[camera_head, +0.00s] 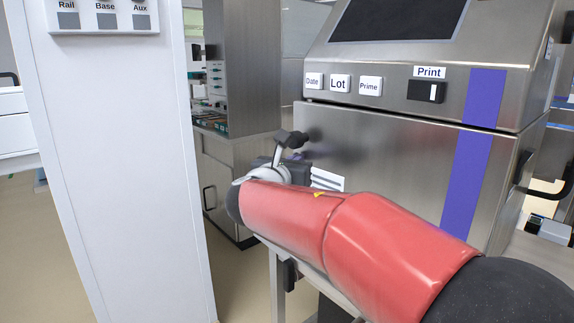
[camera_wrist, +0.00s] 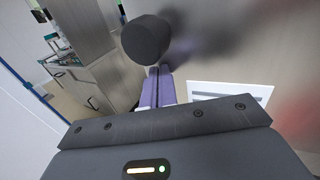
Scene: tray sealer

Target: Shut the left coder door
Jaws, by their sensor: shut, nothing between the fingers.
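The coder is a steel cabinet (camera_head: 390,150) with a purple stripe, filling the right of the head view. A black knob-like handle part (camera_head: 292,138) shows at its left edge. It appears as a dark round end (camera_wrist: 147,38) in the wrist view. My gripper (camera_head: 300,156) is beside the coder's left front edge, just below that black part. Its purple fingers (camera_wrist: 157,75) are together and empty, their tips close to the dark round end; I cannot tell if they touch. The left door's panel is not clearly seen, so its angle cannot be told.
A white upright panel (camera_head: 130,160) with Rail, Base and Aux buttons stands on the left. A grey cabinet with shelves (camera_head: 240,80) is behind. Another black handle (camera_head: 522,168) is at the coder's right edge. Open floor (camera_head: 240,285) shows between panel and coder.

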